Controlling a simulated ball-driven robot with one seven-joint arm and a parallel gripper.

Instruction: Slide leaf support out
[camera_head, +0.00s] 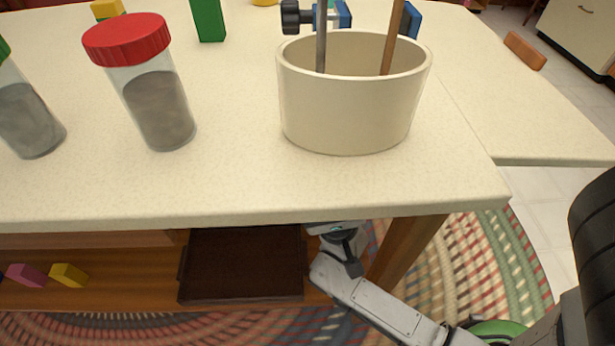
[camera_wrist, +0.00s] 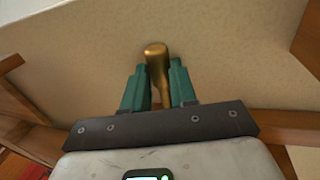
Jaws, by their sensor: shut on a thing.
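My gripper (camera_wrist: 158,82) has its two green fingers on either side of a brass knob (camera_wrist: 156,54) in the wrist view, and is shut on it. The knob's rounded end shows between and beyond the fingertips, against a beige surface. The leaf support itself cannot be clearly made out. In the head view my gripper is below the front edge of the cream tabletop (camera_head: 230,170), and its fingers are hidden under that edge.
A cream pot (camera_head: 345,115) holding two rods stands near the front edge. A red-lidded jar (camera_head: 160,105) and another jar (camera_head: 28,118) stand left. Below, a dark brown tray (camera_head: 242,265) sits beside my arm, near a wooden table leg (camera_head: 408,250).

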